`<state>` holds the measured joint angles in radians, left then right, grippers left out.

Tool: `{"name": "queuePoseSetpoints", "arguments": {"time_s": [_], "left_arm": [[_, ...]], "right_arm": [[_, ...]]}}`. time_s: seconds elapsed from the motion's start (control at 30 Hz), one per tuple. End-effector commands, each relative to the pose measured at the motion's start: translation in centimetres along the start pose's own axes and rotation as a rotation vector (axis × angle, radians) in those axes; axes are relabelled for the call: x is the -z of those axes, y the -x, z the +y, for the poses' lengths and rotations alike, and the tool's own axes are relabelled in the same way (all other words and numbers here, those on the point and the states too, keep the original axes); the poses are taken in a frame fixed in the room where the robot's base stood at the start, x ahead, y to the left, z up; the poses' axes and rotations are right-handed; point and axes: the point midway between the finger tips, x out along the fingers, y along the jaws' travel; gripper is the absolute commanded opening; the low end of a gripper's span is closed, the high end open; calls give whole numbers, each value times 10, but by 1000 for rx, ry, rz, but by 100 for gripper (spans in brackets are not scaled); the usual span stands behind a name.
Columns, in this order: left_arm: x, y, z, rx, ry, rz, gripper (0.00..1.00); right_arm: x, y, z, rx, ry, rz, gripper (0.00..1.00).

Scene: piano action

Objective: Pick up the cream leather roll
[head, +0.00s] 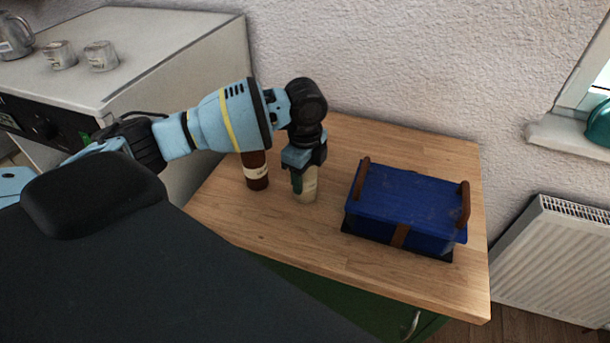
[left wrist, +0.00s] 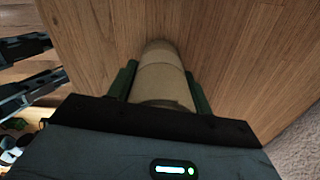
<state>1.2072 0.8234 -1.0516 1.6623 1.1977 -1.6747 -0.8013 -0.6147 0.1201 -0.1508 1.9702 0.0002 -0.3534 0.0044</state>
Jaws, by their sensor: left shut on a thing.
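The cream leather roll (head: 309,186) stands upright on the wooden tabletop, just left of the blue box. My left gripper (head: 303,178) comes down on it from above, with its fingers on either side of the roll. In the left wrist view the roll (left wrist: 163,76) lies between the two green fingers of my left gripper (left wrist: 161,88), which is shut on it. The roll's lower end seems to be at or close to the wood; I cannot tell whether it touches.
A dark brown bottle (head: 257,172) with a pale label stands close left of the roll. A blue box (head: 408,200) with brown handles stands to the right. The tabletop's front (head: 300,245) is clear. A white cabinet (head: 190,45) holds cups and a kettle.

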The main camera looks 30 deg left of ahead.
Motion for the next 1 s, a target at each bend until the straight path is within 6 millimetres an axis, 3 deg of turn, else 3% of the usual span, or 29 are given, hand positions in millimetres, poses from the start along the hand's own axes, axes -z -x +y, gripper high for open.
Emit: {"name": "queuePoseSetpoints", "arguments": {"time_s": [0.23, 0.4, 0.8, 1.0], "left_arm": [[0, 14, -1, 2, 0, 2, 25], [0, 38, 1, 2, -2, 1, 25], [-3, 46, 96, 2, -2, -1, 25], [-3, 48, 133, 1, -2, 0, 25]], "right_arm": [[0, 0, 0, 0, 0, 0, 36], [1, 0, 0, 0, 0, 2, 36], [19, 2, 3, -6, 8, 35, 36], [20, 1, 5, -8, 13, 37, 36]]}}
